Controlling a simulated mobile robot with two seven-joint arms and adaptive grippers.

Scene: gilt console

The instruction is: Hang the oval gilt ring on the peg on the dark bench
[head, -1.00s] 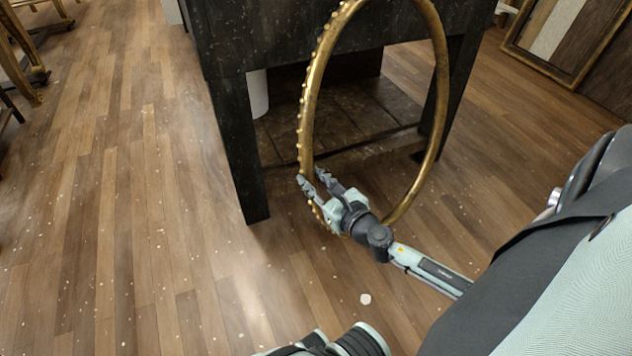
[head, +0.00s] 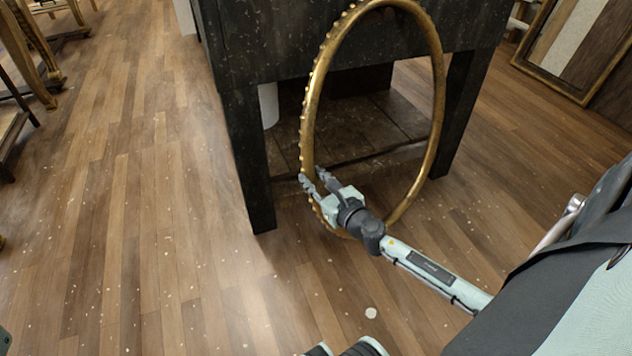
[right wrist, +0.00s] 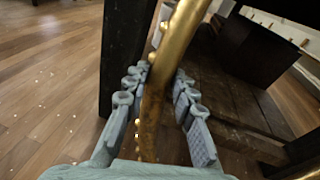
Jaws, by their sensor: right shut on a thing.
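The oval gilt ring (head: 437,100) stands upright in the air in front of the dark bench (head: 268,50) in the head view. It has a beaded edge on its left side. My right gripper (head: 312,184) is shut on the ring's lower left part. In the right wrist view the ring (right wrist: 158,95) runs between the fingers of my right gripper (right wrist: 160,90). The bench top and the peg are out of view. My left gripper is not in view.
The bench's front left leg (head: 250,160) stands just left of the ring. A lower shelf (head: 370,125) and a white cylinder (head: 268,105) are under the bench. A gilt frame (head: 575,50) leans at the right.

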